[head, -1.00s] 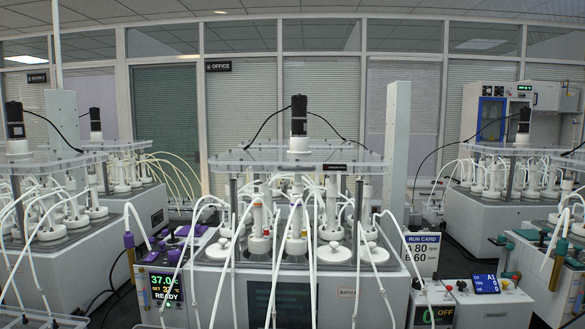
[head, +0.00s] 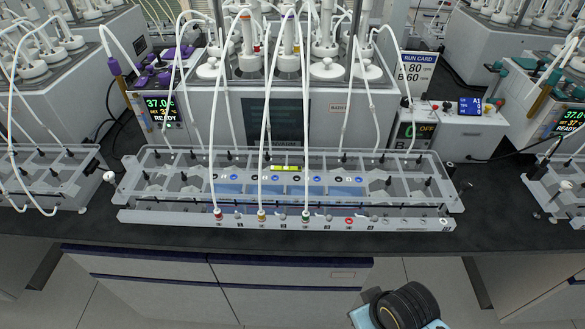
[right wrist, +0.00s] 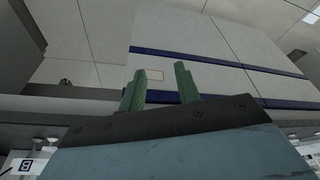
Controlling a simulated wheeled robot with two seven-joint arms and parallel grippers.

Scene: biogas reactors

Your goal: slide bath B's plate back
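Bath B is the white reactor bath (head: 365,121) at the back middle of the head view, with a partly hidden label on its front right. White vessels and tubes stand on top of it. A long clear plate (head: 150,181) lies on the low rack in front of it, with several holes and black posts. Whether this is bath B's plate I cannot tell. My right gripper (right wrist: 160,85) shows green fingers apart with nothing between them in the right wrist view, pointing toward the cabinet front. My left gripper is not in view.
The dark bench top (head: 500,215) is bare right of the rack. A run card (head: 417,68) and a control box (head: 455,133) stand at the right, a display unit (head: 162,108) at the left. Several thin tubes hang down to the rack front. Neighbouring racks flank both sides.

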